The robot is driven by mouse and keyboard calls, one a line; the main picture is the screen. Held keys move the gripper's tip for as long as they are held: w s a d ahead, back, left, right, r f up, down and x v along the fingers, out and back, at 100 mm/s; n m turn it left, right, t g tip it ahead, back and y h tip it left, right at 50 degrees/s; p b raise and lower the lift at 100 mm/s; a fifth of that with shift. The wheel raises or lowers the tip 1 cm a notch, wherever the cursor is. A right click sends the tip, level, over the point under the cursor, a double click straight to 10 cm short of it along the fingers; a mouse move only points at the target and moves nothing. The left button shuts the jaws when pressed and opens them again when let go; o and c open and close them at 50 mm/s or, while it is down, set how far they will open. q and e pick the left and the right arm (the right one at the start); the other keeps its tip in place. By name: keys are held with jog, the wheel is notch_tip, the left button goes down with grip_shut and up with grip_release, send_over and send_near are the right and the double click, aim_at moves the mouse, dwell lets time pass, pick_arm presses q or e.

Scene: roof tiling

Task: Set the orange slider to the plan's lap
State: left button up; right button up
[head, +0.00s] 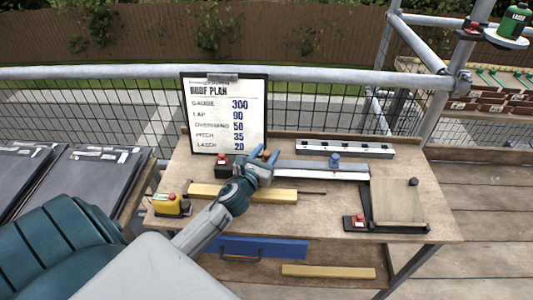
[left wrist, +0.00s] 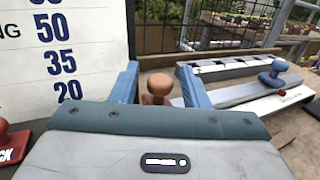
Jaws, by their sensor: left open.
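The roof plan board (head: 224,115) stands at the back of the bench and reads gauge 300, lap 90, overhang 50, pitch 35, laser 20. The orange slider (left wrist: 158,88) has a round knob and shows between my left gripper's two blue fingers in the left wrist view, with gaps on both sides. In the head view only a bit of orange (head: 274,156) shows beside the fingers. My left gripper (head: 265,154) is open at the left end of the pale rail (head: 315,170). The slider's foot and the scale setting are hidden or too small to read. My right gripper is out of view.
A blue slider (head: 335,160) sits farther right on the rail, also in the left wrist view (left wrist: 275,73). A slotted white bar (head: 345,149) lies behind. A red-topped block (head: 222,160) stands left of the gripper, a yellow device (head: 170,205) at the left edge, a framed board (head: 397,201) at right.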

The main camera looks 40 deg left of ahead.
pick_arm(q)
jog(key=shift+s+f, duration=0.1)
jog(key=shift+s, duration=0.3)
jog(key=s, duration=0.2)
jog(key=s+b, duration=0.1)
jog(key=shift+d+f, duration=0.1)
jog(key=shift+d, duration=0.15)
jog(key=s, duration=0.1)
jog(key=s+b, duration=0.1)
jog(key=s, duration=0.1)
jog(key=s+d, duration=0.1)
jog(key=s, duration=0.1)
jog(key=shift+s, duration=0.25)
jog(key=shift+s+r+b, duration=0.2)
jog(key=shift+s+b, duration=0.15)
jog(key=shift+s, duration=0.25)
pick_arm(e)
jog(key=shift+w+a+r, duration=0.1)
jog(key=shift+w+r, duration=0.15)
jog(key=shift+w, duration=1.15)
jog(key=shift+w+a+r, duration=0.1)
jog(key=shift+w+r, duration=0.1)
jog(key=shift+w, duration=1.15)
